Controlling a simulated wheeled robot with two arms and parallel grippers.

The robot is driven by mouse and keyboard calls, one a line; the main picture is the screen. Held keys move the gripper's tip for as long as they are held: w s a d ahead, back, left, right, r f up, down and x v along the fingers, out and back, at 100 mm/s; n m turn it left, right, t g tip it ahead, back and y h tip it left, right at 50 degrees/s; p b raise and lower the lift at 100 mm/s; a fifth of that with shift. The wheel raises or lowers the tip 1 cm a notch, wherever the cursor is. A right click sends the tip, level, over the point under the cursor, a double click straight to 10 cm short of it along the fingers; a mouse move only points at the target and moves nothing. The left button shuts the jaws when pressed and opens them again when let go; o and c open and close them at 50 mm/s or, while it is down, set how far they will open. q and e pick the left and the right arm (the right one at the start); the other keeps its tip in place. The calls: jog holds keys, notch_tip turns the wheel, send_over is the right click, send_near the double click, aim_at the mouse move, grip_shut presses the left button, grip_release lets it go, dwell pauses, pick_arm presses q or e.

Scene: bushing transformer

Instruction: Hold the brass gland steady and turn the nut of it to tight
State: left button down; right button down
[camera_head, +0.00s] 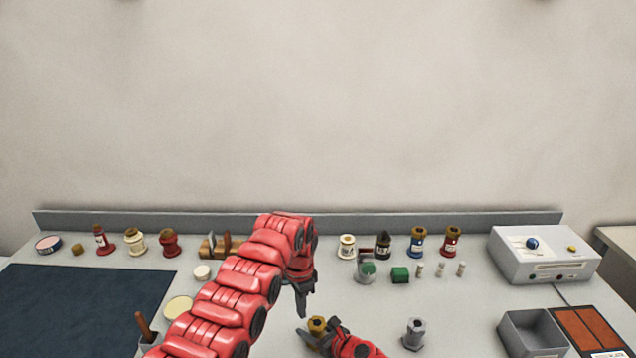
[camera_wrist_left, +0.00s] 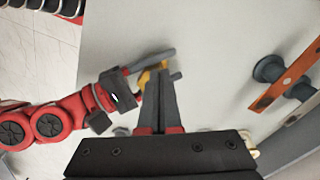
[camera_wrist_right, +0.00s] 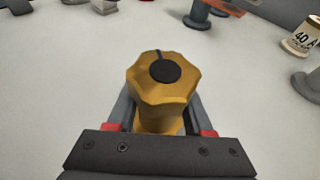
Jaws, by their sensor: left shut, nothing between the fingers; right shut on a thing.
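The brass gland (camera_head: 317,325) stands on the table at the front middle. It fills the middle of the right wrist view (camera_wrist_right: 158,105), with a faceted brass nut, a dark round centre and a dark line on its top. My right gripper (camera_head: 318,343) is shut around its body, below the nut. My left gripper (camera_head: 303,312) is shut and empty, pointing down just above and left of the gland. In the left wrist view its closed fingers (camera_wrist_left: 163,80) partly hide the gland (camera_wrist_left: 148,75) and overlap my right gripper.
A grey gland-like piece (camera_head: 414,334) stands to the right. A grey device (camera_head: 545,255) and open grey bin (camera_head: 535,335) are at right; a dark mat (camera_head: 80,305) lies left.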

aim_at(317, 325)
pick_arm(q)
jog(key=shift+r, duration=0.8)
jog(key=shift+r, duration=0.1)
notch_tip(317, 325, down, 6)
jog(key=s+d, duration=0.1)
jog(key=s, duration=0.1)
jog(key=shift+s+d, duration=0.35)
jog(key=shift+s, duration=0.05)
jog(key=shift+w+d, duration=0.2)
jog(key=shift+w, duration=0.05)
dwell(0.5)
